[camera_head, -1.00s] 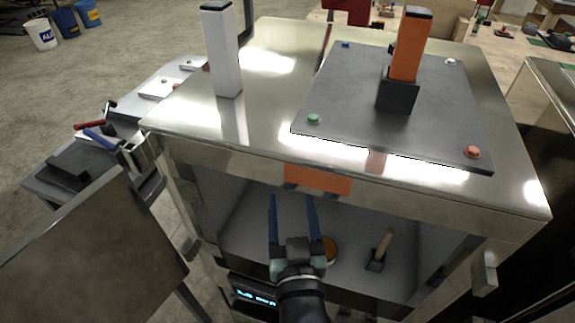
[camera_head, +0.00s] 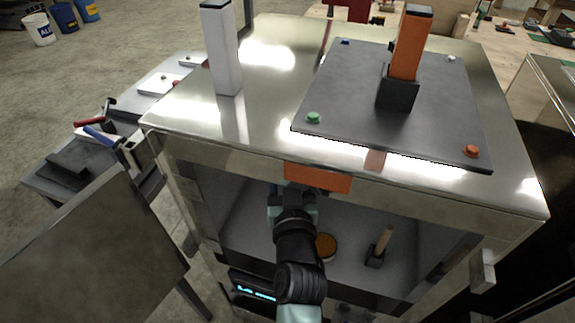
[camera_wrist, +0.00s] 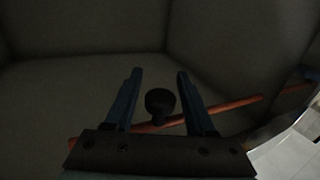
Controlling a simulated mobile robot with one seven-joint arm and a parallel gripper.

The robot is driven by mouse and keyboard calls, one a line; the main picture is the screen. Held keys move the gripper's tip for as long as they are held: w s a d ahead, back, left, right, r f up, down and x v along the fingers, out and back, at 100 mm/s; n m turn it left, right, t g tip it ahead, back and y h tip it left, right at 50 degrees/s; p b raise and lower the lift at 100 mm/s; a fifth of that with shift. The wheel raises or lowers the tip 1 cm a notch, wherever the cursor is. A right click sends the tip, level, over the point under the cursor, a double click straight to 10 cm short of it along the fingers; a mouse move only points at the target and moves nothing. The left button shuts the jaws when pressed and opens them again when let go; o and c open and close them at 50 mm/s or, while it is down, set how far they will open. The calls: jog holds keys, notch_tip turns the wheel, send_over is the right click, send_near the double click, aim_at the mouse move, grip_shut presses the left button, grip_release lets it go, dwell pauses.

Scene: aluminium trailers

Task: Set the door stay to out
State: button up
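In the wrist view, my gripper (camera_wrist: 159,76) is open, with its two blue fingers apart. A black knob (camera_wrist: 160,102) shows between the fingers, with a visible gap on each side. An orange-red rod (camera_wrist: 235,104) runs slantwise behind the fingers near the knob; it looks like the door stay, though its ends are unclear. In the head view, my gripper (camera_head: 292,198) reaches into the open compartment (camera_head: 345,225) under the orange plate (camera_head: 318,177) on its upper edge. The fingertips are hidden there, and the rod and knob cannot be made out.
An orange-brown disc (camera_head: 326,246) and a wooden-handled tool (camera_head: 383,242) are on the compartment floor. An open metal panel (camera_head: 90,255) stands at left. The metal top (camera_head: 265,60) carries a dark plate (camera_head: 345,95) with an orange post (camera_head: 410,45); a white post (camera_head: 221,50) stands beside it.

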grip_shut()
dwell(1.2)
